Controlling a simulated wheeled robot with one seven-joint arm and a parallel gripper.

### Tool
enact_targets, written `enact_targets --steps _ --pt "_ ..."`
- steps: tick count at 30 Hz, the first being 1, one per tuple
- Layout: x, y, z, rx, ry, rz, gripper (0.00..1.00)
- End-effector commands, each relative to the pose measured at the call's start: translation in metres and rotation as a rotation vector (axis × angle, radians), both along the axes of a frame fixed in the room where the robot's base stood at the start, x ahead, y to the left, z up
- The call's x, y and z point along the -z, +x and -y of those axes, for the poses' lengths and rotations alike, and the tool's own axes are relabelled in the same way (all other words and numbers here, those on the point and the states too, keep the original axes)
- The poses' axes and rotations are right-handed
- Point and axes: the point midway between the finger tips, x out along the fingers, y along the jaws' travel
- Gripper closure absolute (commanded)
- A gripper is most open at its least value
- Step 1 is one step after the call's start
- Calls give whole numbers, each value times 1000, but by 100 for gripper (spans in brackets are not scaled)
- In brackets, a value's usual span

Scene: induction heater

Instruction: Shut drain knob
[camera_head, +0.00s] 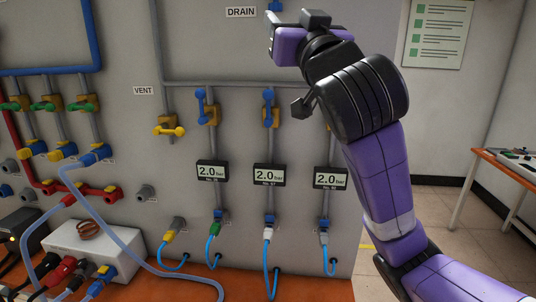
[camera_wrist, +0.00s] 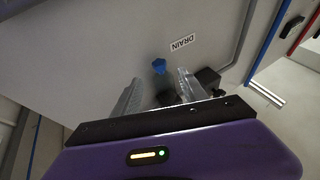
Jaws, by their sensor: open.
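The blue drain knob (camera_head: 275,5) sits on the grey panel beside the DRAIN label (camera_head: 241,12), at the top edge of the head view. In the wrist view the blue knob (camera_wrist: 159,66) shows ahead of and between my two fingers, near the DRAIN label (camera_wrist: 181,43). My gripper (camera_wrist: 160,82) is open and empty, with the fingers apart on either side of the knob's line. I see no contact with the knob. In the head view the arm's purple and black end is raised beside the label, and the fingertips are not clear.
Below are a yellow vent valve (camera_head: 168,130), blue-handled valves (camera_head: 268,108) on grey pipes and several 2.0 bar gauges (camera_head: 270,175). Hoses and a white box (camera_head: 92,245) lie lower left. The floor to the right is clear up to a table (camera_head: 508,160).

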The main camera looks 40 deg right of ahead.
Motion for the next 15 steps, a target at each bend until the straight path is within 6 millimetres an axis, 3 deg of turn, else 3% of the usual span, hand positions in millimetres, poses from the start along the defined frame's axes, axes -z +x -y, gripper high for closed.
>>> enact_targets --steps 1,4,8,15 --pt "6 -7 -4 -2 2 2 50" --pt "-4 -6 -12 -29 -60 36 50" --pt "1 -6 -22 -70 -109 77 50" --pt "28 -6 -33 -130 -133 131 50"
